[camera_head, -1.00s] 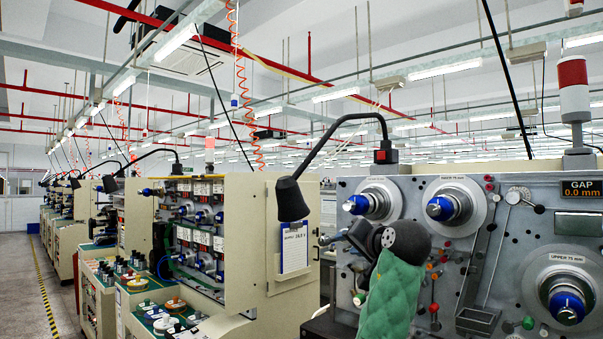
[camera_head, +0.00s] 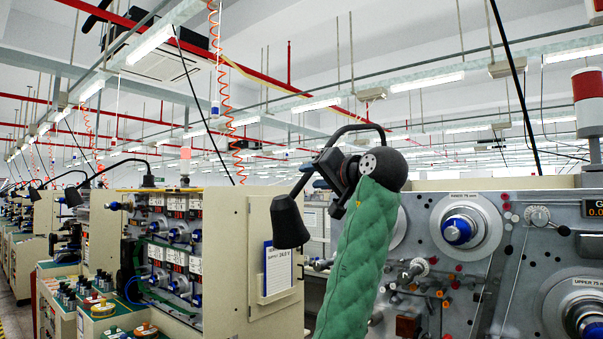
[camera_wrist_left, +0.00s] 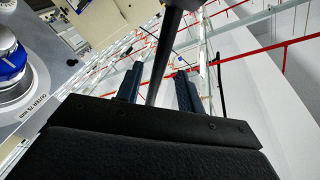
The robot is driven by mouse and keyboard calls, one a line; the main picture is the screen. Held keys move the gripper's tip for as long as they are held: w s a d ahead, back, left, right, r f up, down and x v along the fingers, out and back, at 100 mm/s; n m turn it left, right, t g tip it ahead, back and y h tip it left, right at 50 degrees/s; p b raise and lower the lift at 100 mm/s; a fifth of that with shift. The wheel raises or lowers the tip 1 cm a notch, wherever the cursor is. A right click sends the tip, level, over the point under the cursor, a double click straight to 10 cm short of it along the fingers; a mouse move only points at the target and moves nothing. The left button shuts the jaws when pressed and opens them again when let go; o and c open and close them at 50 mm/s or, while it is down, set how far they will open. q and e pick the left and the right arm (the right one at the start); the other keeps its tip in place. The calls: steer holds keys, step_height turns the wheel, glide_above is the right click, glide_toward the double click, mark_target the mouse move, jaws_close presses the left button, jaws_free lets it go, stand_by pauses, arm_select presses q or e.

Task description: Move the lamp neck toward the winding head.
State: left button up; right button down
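The black lamp neck (camera_head: 345,131) arches over the machine's left part and ends in a black cone shade (camera_head: 290,222) hanging at the left. My left gripper (camera_head: 320,181), on a green-sleeved arm, is raised at the neck, just right of the shade. In the left wrist view its two dark blue fingers (camera_wrist_left: 158,88) stand apart. The dark neck (camera_wrist_left: 165,62) runs between them, with gaps visible on both sides. The grey winding panel (camera_head: 525,215) carries blue-capped spindles, including one right of my arm (camera_head: 457,230). My arm hides part of the panel and neck. My right gripper is not in view.
A cream cabinet (camera_head: 225,240) with a clipboard (camera_head: 280,268) stands behind and left of the shade. A red-and-white signal light (camera_head: 588,105) rises at the right. More machines line the left. The space above the panel is open.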

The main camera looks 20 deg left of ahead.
mark_target(308, 178)
arm_select(q)
steer(key=p+x, duration=0.2)
steer(key=x, duration=0.3)
steer(key=shift+f, duration=0.1)
steer(key=shift+w+a+f, duration=0.15)
steer(key=shift+w+a, duration=0.1)
steer(key=shift+a, duration=0.1)
steer(key=shift+s+d, duration=0.1)
steer(key=c, duration=0.6)
jaws_close()
